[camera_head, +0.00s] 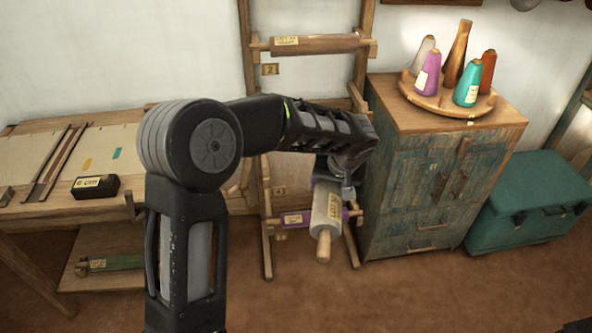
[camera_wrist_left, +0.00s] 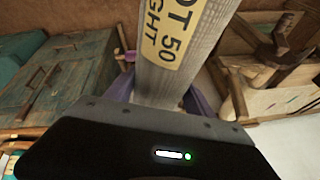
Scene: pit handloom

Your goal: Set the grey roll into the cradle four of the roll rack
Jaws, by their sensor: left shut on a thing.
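The grey roll (camera_head: 326,212) has a yellow label and wooden ends. My left gripper (camera_head: 335,186) is shut on it and holds it in front of the lower part of the roll rack (camera_head: 250,75). In the left wrist view the grey roll (camera_wrist_left: 176,55) runs between the fingers, with its label facing the camera. A purple roll (camera_head: 297,218) lies in a low cradle of the rack, behind the grey roll. A brown roll (camera_head: 318,44) lies in a high cradle. My arm hides the middle of the rack, and the cradle numbers there are hard to read. My right gripper is out of view.
A worn green cabinet (camera_head: 410,205) stands close right of the rack, with a tray of cones (camera_head: 485,104) on top. A teal chest (camera_head: 530,205) is farther right. A wooden table (camera_head: 40,210) with a black block (camera_head: 95,188) is at left. The floor in front is clear.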

